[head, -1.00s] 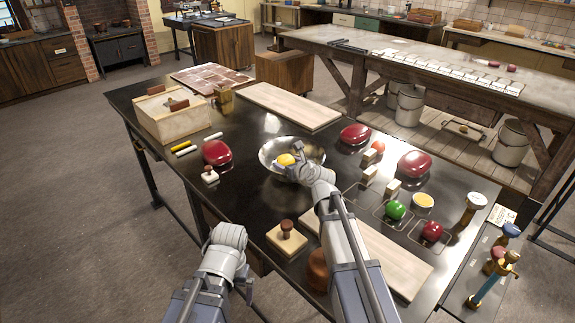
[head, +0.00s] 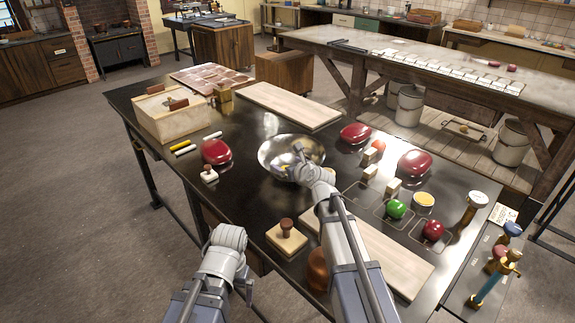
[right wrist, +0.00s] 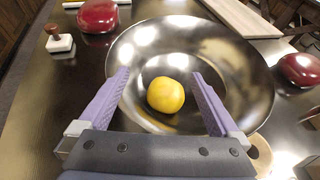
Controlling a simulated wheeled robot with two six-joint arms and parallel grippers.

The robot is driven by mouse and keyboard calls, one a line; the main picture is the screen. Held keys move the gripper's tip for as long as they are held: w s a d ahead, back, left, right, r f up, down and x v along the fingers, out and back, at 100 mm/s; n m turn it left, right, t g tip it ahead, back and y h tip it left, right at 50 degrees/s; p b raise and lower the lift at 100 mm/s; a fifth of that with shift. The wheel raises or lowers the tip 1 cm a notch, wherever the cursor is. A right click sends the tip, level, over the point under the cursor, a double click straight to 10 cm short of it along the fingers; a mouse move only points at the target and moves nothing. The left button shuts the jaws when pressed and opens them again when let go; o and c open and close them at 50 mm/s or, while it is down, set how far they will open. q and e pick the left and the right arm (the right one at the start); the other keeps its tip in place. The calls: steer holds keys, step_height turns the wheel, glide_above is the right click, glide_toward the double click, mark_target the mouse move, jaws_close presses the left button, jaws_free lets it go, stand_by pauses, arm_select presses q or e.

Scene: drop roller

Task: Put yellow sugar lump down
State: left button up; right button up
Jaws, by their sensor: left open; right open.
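The yellow sugar lump (right wrist: 166,95) is a round ball lying in the shiny metal bowl (right wrist: 240,62). In the right wrist view it sits between the spread fingers of my right gripper (right wrist: 160,78), with a visible gap on both sides. In the head view my right gripper (head: 297,160) is over the bowl (head: 308,143) and hides most of the lump. My right gripper is open and holds nothing. My left gripper (head: 245,284) is open and empty at the table's front edge, away from the bowl.
Dark red rounded lumps (head: 216,152) lie left and right of the bowl. A green ball (head: 396,209), small wooden blocks (head: 370,171) and a yellow-topped pot (head: 424,199) stand at the right. Pale boards (head: 290,106) lie behind and in front. A wooden box (head: 172,118) stands at the left.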

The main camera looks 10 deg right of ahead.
steer(key=shift+r+p, duration=0.35)
steer(key=shift+r, duration=0.2)
steer(key=p+v, duration=0.4)
steer(key=v, duration=0.8)
steer(key=shift+p, duration=0.35)
